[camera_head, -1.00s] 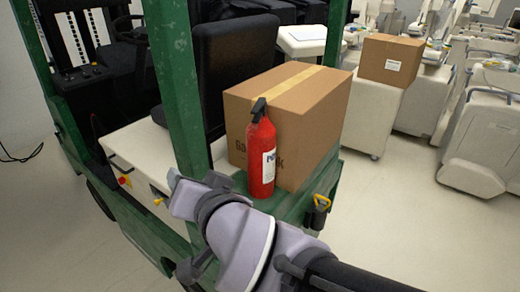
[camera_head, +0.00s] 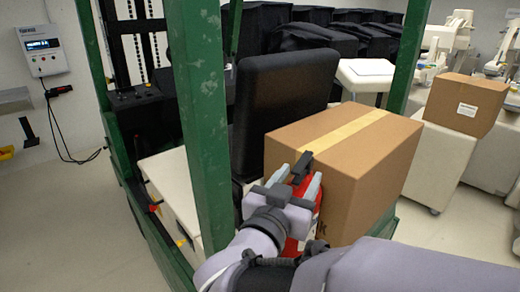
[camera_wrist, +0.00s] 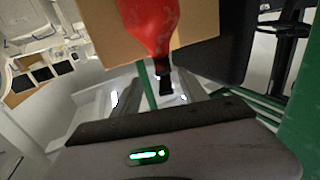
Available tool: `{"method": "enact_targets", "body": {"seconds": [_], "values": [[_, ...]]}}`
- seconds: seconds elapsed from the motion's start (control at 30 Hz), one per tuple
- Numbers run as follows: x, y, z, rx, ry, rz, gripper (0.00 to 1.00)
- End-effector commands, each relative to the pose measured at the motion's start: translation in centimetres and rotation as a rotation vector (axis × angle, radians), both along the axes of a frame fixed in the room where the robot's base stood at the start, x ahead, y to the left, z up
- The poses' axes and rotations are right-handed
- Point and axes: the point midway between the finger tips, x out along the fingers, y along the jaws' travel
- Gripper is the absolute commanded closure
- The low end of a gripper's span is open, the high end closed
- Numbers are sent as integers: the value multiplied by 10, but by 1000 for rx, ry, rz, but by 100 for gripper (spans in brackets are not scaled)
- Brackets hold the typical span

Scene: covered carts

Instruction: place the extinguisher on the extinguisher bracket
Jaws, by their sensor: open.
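The red extinguisher (camera_head: 303,215) with its black top stands upright on the green vehicle, against the front of a cardboard box. My gripper (camera_head: 305,175) is open at its upper part, with one finger on each side of the black top. In the wrist view, the extinguisher (camera_wrist: 150,28) enters from the top, its black handle (camera_wrist: 164,82) pointing between the fingers of my gripper (camera_wrist: 150,100). I cannot tell whether the fingers touch it. My wrist hides its lower body in the head view. I cannot make out the extinguisher bracket with certainty.
The large cardboard box (camera_head: 385,155) is right behind the extinguisher. A green post (camera_head: 200,110) rises close left of my gripper, with a black seat (camera_head: 285,100) behind. A wall unit with a display (camera_head: 42,52) hangs at left. Bare floor (camera_head: 60,225) lies below it.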

Motion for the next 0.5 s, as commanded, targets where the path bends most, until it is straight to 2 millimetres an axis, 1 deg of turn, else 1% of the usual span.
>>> {"method": "enact_targets", "body": {"seconds": [0.03,0.17,0.23,0.33,0.4,0.5], "values": [[7,-5,-1,2,-1,-4,49],[19,-11,-1,1,-1,0,49],[28,-15,-4,1,-1,-2,49],[48,-23,-9,2,0,-4,49],[59,-29,-8,2,-1,-3,49],[66,-33,-6,2,-1,0,49]]}}
